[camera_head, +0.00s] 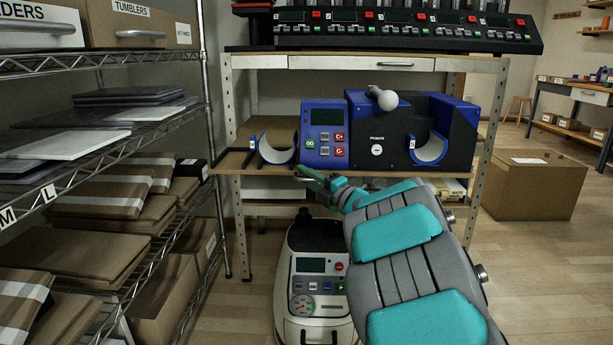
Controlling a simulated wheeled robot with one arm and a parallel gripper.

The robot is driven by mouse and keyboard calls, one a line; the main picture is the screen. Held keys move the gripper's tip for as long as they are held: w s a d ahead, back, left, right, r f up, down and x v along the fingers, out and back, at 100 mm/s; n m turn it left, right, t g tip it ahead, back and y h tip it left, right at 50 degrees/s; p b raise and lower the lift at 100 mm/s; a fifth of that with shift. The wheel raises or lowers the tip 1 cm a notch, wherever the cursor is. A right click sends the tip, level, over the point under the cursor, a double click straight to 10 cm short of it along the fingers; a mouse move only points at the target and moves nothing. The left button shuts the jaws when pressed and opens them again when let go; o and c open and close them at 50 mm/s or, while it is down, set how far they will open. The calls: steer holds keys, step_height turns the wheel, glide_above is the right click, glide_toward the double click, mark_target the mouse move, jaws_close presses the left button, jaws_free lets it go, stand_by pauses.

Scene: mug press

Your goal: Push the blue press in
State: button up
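The blue press (462,112) stands on the workbench shelf in the middle of the view. It has a blue and black body, a grey knob (383,98) on top, and a blue control panel (325,135) with a small screen and buttons on its left. A curved light cradle (430,150) shows at its right and another curved piece (277,150) at its left. My gripper (308,176) is in front of and below the control panel, pointing left, and appears apart from the press. Its fingers are small and overlap, so I cannot tell whether they are open.
The bench (228,182) has an upper shelf carrying a long row of control units (390,28). A white machine (315,275) stands on the floor below. A wire rack with boxes (110,200) is close on the left. A cardboard box (530,185) sits on the floor at right.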

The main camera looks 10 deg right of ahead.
steer(key=shift+r, duration=0.25)
jaws_close()
steer(key=shift+r, duration=0.1)
